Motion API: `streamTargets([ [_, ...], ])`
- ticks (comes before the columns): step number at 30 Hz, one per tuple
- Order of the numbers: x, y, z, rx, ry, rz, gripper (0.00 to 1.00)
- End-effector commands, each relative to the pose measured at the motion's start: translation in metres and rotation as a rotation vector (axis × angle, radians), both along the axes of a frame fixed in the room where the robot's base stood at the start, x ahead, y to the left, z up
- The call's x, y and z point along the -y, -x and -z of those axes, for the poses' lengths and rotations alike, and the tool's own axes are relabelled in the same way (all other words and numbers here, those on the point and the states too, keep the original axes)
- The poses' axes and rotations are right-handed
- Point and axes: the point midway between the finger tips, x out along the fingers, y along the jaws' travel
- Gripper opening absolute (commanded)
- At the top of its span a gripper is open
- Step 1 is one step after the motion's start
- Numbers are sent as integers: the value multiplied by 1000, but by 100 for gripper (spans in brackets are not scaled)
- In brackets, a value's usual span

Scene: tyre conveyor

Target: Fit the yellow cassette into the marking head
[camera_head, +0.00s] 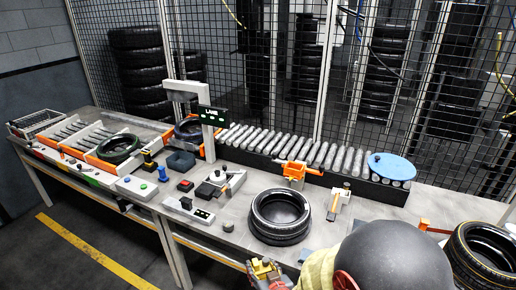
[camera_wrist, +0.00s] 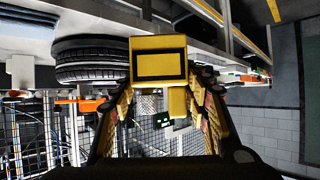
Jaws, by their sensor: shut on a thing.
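My gripper (camera_head: 265,268) is at the bottom centre of the head view, in front of the bench's near edge. It is shut on the yellow cassette (camera_head: 263,269). Which fixture is the marking head is not clear. An orange device (camera_head: 294,170) stands at the conveyor's near side, and a small white and black unit (camera_head: 219,184) stands on the bench left of centre. The cassette is apart from both.
A tyre (camera_head: 280,216) lies on the bench just beyond my gripper. The roller conveyor (camera_head: 300,152) runs along the back, with a blue disc (camera_head: 391,166) at its right end. A gantry with a dark display (camera_head: 212,116) stands at its left end. Another tyre (camera_head: 484,255) is at the right.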

Motion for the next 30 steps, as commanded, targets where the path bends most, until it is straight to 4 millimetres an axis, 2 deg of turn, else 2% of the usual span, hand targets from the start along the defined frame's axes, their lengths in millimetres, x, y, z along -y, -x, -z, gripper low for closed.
streamTargets([
  [1, 24, -3, 11, -5, 2, 38, 18],
  [6, 92, -6, 42, -6, 1, 153, 18],
  [9, 127, -5, 55, -3, 0, 219, 18],
  [12, 154, -3, 63, 0, -1, 269, 18],
  [15, 170, -2, 66, 1, 0, 302, 18],
  [18, 178, -2, 66, 1, 0, 317, 18],
  [30, 179, -2, 66, 1, 0, 320, 18],
])
